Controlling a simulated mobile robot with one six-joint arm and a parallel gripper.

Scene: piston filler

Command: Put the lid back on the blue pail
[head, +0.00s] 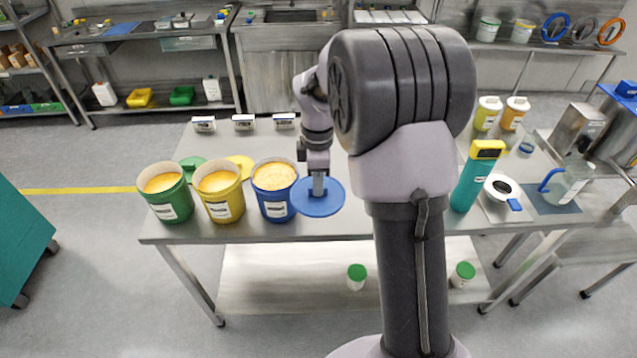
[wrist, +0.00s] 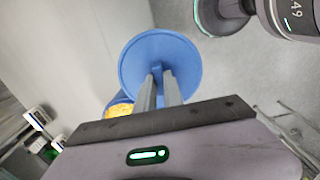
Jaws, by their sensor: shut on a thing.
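The blue pail (head: 275,208) stands open on the table, with yellow-orange contents showing at its top. A small part of the pail's contents (wrist: 120,110) shows in the wrist view, partly behind the lid. My gripper (head: 318,192) is shut on the blue lid (head: 330,205), a round disc held just right of the pail. In the wrist view the two fingers of my gripper (wrist: 158,78) close on a small grip at the middle of the lid (wrist: 160,50). I cannot tell the exact height of the lid above the table.
A yellow pail (head: 222,207) and a green pail (head: 166,207) stand open left of the blue pail. A yellow lid (head: 241,163) and a green lid (head: 193,164) lie behind them. Small labelled boxes (head: 243,122) line the table's back.

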